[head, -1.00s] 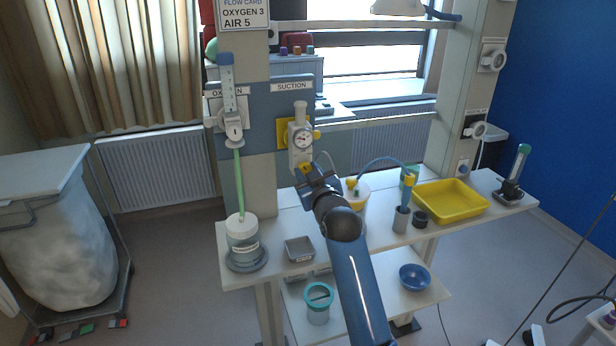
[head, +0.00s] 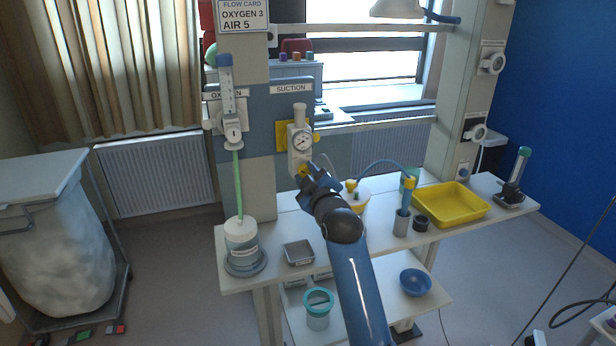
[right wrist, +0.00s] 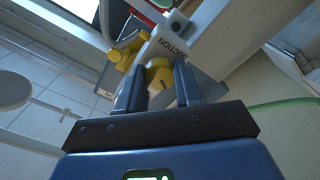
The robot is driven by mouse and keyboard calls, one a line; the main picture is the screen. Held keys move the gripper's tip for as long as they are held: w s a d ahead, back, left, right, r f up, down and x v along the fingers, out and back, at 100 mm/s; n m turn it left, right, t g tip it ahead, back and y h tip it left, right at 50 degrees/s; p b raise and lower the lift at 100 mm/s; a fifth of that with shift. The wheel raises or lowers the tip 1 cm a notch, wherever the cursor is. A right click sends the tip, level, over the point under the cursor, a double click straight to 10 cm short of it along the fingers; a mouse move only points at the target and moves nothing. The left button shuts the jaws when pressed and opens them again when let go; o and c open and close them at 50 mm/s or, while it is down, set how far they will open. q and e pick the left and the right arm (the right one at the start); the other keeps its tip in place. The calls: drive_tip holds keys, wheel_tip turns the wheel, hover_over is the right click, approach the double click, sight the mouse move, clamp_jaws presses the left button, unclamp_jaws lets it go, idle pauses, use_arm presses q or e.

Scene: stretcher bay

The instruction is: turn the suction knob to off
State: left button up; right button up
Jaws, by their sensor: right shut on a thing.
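The suction unit (head: 300,142) hangs on the blue-grey wall panel under the SUCTION label, with a round white gauge (head: 302,142) on its front. Its yellow knob (head: 303,170) is at the unit's lower end, partly covered by my gripper in the head view. In the right wrist view the yellow knob (right wrist: 160,76) sits between the two dark fingers, with a dark mark on its face. My right gripper (head: 308,179) reaches up from below and is shut on this knob. I cannot read the knob's setting. My left gripper is not in view.
The oxygen flowmeter (head: 229,105) with its green tube is on the panel to the left. A white-lidded bottle (head: 242,240), a metal dish (head: 299,252), a suction jar (head: 355,192) and a yellow tray (head: 450,203) stand on the shelf around my arm.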

drive_tip(key=o, duration=1)
drive_tip(key=shift+o, duration=0.2)
drive_tip(key=b+v, duration=0.2)
drive_tip(key=v, duration=0.8)
drive_tip(key=shift+s+b, duration=0.35)
drive_tip(key=shift+d, duration=0.1)
